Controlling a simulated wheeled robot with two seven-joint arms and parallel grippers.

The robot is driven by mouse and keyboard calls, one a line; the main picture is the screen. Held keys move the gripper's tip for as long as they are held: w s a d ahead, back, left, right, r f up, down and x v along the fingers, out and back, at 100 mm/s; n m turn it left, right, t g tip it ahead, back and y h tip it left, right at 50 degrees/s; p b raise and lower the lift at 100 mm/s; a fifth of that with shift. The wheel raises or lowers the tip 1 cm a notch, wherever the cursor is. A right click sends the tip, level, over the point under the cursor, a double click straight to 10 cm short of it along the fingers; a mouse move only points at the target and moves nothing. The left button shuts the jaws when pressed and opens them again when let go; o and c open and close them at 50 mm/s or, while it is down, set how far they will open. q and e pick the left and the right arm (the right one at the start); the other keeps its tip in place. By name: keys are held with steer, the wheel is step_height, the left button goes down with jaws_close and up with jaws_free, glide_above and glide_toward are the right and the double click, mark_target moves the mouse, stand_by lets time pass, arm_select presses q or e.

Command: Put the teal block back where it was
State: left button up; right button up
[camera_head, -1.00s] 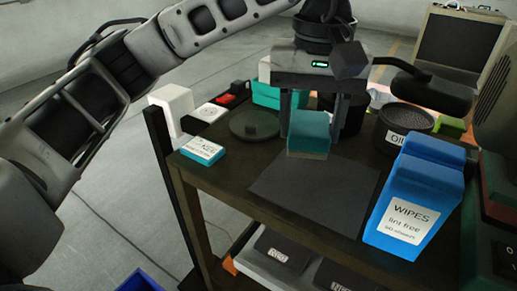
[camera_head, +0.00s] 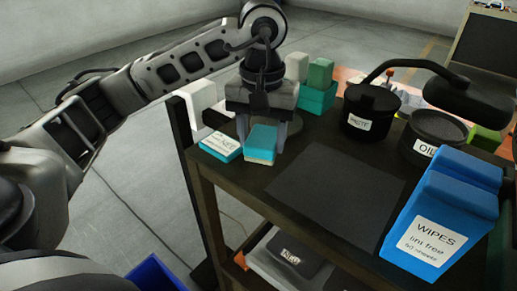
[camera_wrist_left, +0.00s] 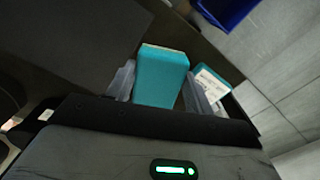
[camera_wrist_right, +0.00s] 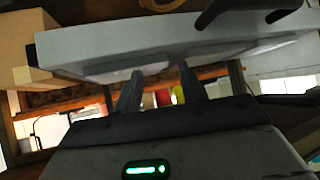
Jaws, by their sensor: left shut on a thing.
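The teal block (camera_head: 261,143) has a pale lower edge. My left gripper (camera_head: 262,138) is shut on it, one finger on each side, near the left edge of the dark cart top. The left wrist view also shows the teal block (camera_wrist_left: 160,78) between the fingers (camera_wrist_left: 158,88). I cannot tell whether its underside touches the cart top. A flat teal box with a white label (camera_head: 221,146) lies close beside it on the left. My right gripper (camera_wrist_right: 160,92) shows only in its own wrist view, fingers apart with nothing visible between them.
A dark mat (camera_head: 335,192) lies bare mid-cart. A teal holder (camera_head: 317,98) with green blocks stands behind my left gripper. The paste pot (camera_head: 370,112), oil tub (camera_head: 434,135) and blue wipes box (camera_head: 445,215) line the right. A grey slab (camera_wrist_right: 175,45) lies before my right gripper.

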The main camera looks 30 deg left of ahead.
mark_target(259, 139)
arm_select(q)
steer(key=f, duration=0.1)
steer(key=f+p, duration=0.1)
steer(key=f, duration=0.1)
steer(key=shift+a+f, duration=0.15)
steer(key=shift+a, duration=0.25)
steer(key=shift+f, duration=0.5)
steer(key=o, duration=0.9)
steer(key=shift+r, duration=0.1)
steer(key=shift+o, duration=0.2)
steer(key=shift+r, duration=0.1)
